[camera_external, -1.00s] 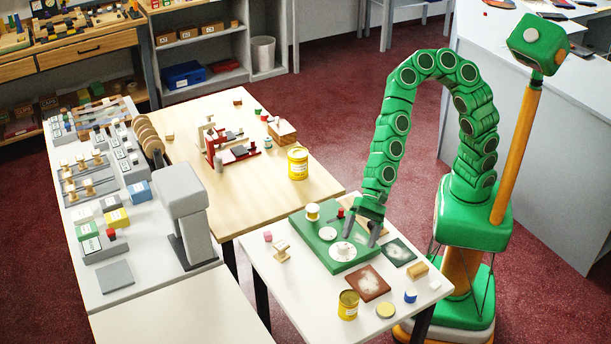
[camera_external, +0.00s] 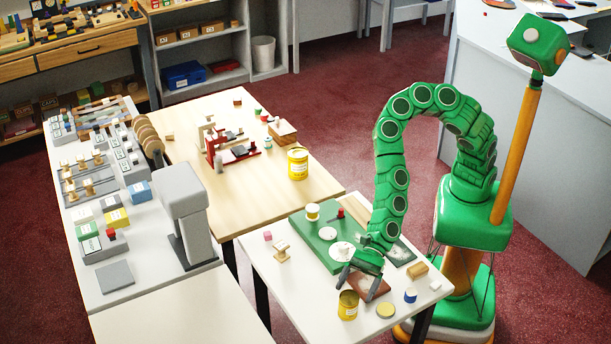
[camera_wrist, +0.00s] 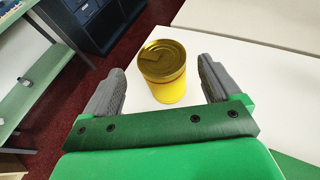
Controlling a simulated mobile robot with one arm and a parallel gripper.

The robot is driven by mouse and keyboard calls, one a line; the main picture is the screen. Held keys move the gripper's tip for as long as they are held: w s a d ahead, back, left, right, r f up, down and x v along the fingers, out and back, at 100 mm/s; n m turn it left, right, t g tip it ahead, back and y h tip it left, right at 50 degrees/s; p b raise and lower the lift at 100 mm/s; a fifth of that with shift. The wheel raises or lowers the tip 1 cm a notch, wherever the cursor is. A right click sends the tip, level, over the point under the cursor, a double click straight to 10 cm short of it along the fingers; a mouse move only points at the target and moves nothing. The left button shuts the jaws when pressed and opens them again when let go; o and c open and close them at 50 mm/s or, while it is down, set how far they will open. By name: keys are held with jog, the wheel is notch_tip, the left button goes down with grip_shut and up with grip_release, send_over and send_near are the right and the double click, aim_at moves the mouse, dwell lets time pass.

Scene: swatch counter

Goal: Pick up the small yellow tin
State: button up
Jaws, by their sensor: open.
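A small yellow tin (camera_external: 348,306) with a gold-coloured top stands upright near the front edge of the white table. In the wrist view the yellow tin (camera_wrist: 165,90) is ahead, in line with the gap between my fingers. A larger-looking yellow tin (camera_external: 298,164) stands on the wooden table farther back.
A flat yellow round (camera_external: 386,310) and a blue-and-white piece (camera_external: 410,296) lie right of the tin. A brown swatch board (camera_external: 380,287) lies partly under my gripper. A green board (camera_external: 325,250) with round pieces is behind. The table left of the tin is clear.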

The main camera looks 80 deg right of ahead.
aim_at(348, 298)
jog(key=shift+x, duration=2.5)
jog(key=shift+w+a+f, duration=0.3)
jog(key=shift+a+f, duration=0.05)
jog(key=shift+a, duration=0.2)
jog(key=shift+c, duration=0.5)
jog(key=c, duration=1.2)
jog(key=shift+o, duration=0.2)
jog(key=shift+r, duration=0.8)
jog(key=s+d+r, duration=0.7)
jog(key=d+r, duration=0.4)
jog(key=d, duration=0.1)
jog(key=shift+r, duration=0.15)
